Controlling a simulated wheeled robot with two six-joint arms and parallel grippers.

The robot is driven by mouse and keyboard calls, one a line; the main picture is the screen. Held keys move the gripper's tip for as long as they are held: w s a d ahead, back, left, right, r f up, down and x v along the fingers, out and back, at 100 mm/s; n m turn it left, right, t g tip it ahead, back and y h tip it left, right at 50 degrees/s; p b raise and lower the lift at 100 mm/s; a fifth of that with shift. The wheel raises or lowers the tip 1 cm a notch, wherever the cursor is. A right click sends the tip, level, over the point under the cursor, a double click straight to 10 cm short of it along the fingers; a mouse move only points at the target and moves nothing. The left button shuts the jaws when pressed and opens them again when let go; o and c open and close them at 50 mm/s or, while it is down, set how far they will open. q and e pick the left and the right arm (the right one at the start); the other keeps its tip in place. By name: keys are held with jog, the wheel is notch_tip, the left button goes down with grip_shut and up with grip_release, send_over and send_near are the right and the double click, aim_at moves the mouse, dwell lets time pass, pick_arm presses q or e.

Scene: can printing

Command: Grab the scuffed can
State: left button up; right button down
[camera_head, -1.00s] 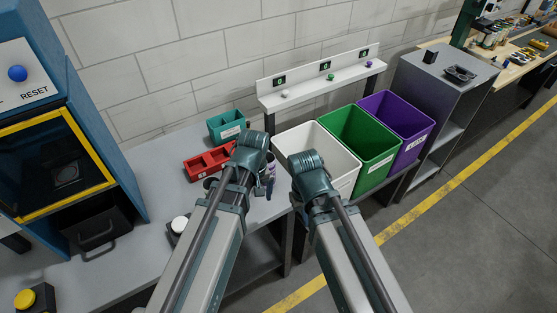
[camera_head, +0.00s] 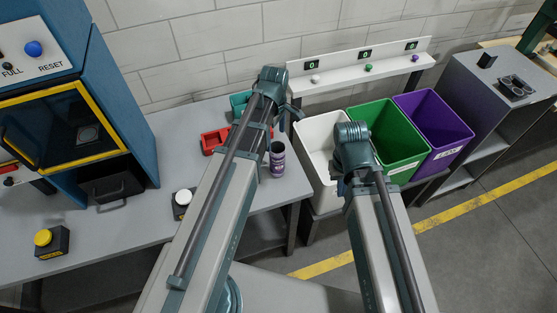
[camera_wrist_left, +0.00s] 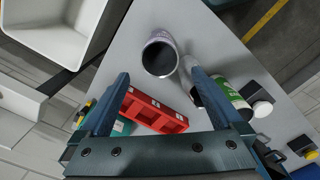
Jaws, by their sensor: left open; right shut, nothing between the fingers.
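A purple-and-white can (camera_head: 278,160) stands upright on the grey table near its right edge. In the left wrist view this can (camera_wrist_left: 161,53) shows its dark top, just beyond the fingertips. Beside it lie or stand a greyish can (camera_wrist_left: 190,68), partly behind a finger, and a green-and-white can (camera_wrist_left: 236,97). I cannot make out scuffs on any of them. My left gripper (camera_wrist_left: 160,75) is open and empty, pointing toward the purple can; its wrist (camera_head: 290,108) shows above the table. My right gripper (camera_head: 342,186) is shut and empty, near the white bin's front, mostly hidden by its arm.
White (camera_head: 312,150), green (camera_head: 398,163) and purple (camera_head: 450,150) bins stand at the right. A red tray (camera_head: 212,141) and a teal box (camera_head: 238,101) sit behind my left arm. A blue machine (camera_head: 125,95) with a yellow-framed door stands left. A black-based button (camera_head: 182,198) is on the table.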

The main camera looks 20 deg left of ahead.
aim_at(276, 146)
pick_arm(q)
notch_tip(276, 146, down, 8)
jog(key=b, duration=0.7)
jog(key=shift+d, duration=0.1)
notch_tip(276, 146, down, 5)
jog(key=b, duration=0.5)
jog(key=shift+d+f+b, duration=0.15)
jog(key=shift+b, duration=0.15)
jog(key=shift+c, duration=0.2)
